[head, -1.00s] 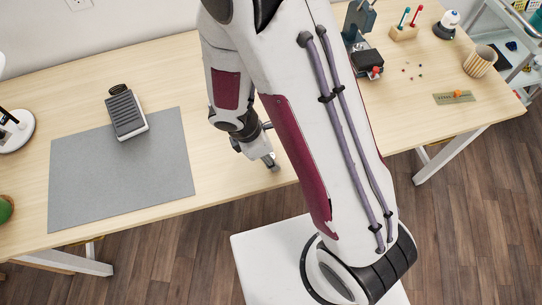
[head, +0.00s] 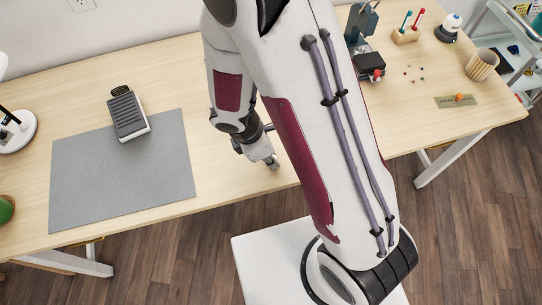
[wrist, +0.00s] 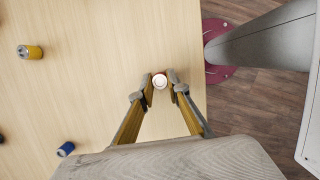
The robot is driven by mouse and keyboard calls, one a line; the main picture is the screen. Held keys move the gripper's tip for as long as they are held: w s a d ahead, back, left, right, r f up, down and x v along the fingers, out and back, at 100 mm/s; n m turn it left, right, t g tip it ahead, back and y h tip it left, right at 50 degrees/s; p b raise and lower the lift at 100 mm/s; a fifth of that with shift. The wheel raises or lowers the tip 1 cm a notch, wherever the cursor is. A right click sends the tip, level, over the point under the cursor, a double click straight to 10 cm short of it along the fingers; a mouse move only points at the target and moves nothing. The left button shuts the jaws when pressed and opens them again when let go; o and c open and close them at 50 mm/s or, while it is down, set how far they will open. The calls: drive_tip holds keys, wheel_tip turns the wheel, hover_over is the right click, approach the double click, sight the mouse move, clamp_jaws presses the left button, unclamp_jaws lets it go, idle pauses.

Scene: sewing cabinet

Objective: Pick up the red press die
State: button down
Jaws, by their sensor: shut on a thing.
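In the wrist view, a small round piece with a pale, silvery top and a faint reddish edge (wrist: 159,81) sits between my fingertips. It looks like the red press die seen end-on; its side is mostly hidden. My gripper (wrist: 160,79) is shut on it, one finger on each side, close to the table's edge. In the head view, my gripper (head: 271,162) is low over the front edge of the table, and the die cannot be made out there.
A yellow cylinder (wrist: 30,51) and a blue cylinder (wrist: 66,149) lie on the table (wrist: 90,60). A grey mat (head: 120,180) with a foot pedal (head: 128,113) is at left. A press (head: 362,25), small beads and a woven cup (head: 481,65) stand at right.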

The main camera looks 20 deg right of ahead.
drive_tip(key=shift+r, duration=0.15)
wheel_tip(320, 180, up, 10)
drive_tip(key=shift+f, duration=0.2)
idle(0.5)
